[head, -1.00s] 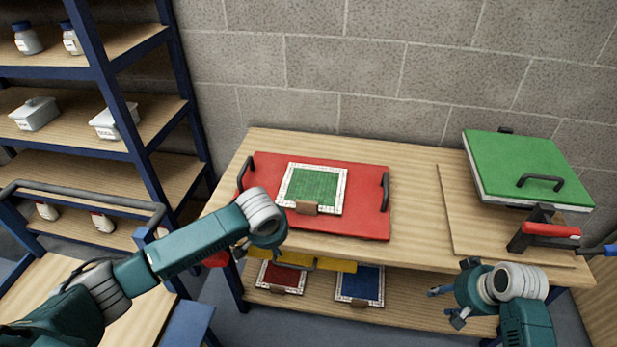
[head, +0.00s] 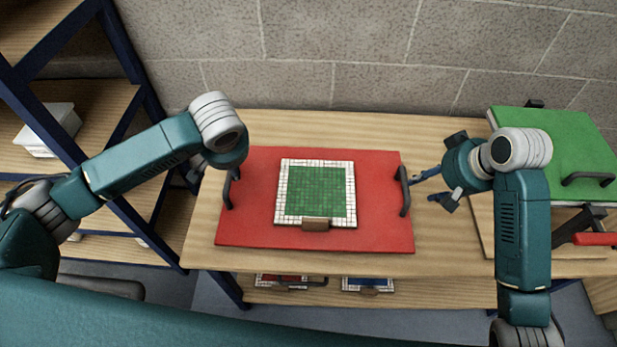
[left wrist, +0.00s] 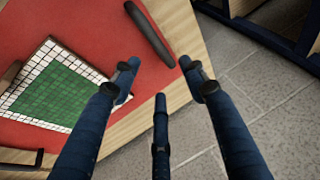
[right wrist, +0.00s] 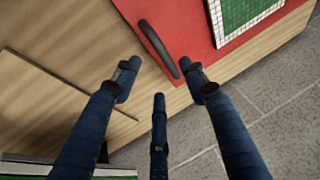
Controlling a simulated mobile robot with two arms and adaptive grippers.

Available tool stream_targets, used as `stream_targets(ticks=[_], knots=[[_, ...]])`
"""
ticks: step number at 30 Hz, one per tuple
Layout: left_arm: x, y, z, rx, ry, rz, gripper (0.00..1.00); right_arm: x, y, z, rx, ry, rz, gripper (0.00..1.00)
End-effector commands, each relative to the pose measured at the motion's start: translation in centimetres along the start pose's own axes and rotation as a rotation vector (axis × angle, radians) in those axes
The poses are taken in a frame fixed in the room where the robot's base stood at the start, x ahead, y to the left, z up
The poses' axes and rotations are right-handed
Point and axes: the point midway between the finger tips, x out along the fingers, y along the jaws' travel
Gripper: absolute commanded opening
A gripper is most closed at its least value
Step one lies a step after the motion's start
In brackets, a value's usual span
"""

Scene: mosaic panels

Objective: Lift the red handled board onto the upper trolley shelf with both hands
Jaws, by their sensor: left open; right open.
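The red board (head: 255,232) lies flat on the wooden table, with a dark handle at its left end (head: 228,188) and one at its right end (head: 404,190). A green mosaic panel with a white tiled border (head: 316,192) lies on it. My right gripper (head: 432,187) is open just right of the right handle, which also shows ahead of the fingers in the right wrist view (right wrist: 158,48). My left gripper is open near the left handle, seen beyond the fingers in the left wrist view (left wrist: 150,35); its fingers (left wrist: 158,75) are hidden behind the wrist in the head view. Neither gripper touches a handle.
A green board with a handle (head: 560,150) and a red-handled tool (head: 595,239) are on the table's right side. Below, the lower shelf (head: 420,292) holds a red and a blue panel. A blue-framed rack (head: 130,70) stands left.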

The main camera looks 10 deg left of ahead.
Motion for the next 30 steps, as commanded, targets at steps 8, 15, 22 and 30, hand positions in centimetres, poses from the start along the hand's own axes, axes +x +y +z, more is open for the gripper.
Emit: stream_targets(ticks=[8, 15, 22, 30], knots=[[-0.2, -0.1, 0.0, 0.000, -0.001, -0.004, 0.44, -0.2, 0.0, -0.1, -0.001, 0.000, 0.000, 0.43], [0.3, -0.1, 0.0, 0.000, -0.001, -0.004, 0.44, 0.2, -0.1, -0.1, -0.001, 0.000, -0.001, 0.43], [3.6, -0.1, 0.1, -0.001, -0.004, -0.005, 0.44, 3.5, -0.1, 0.1, 0.001, -0.004, -0.002, 0.43], [8.3, -0.2, 0.1, 0.000, -0.002, -0.006, 0.44, 8.2, -0.1, 0.0, 0.000, -0.002, -0.001, 0.43]])
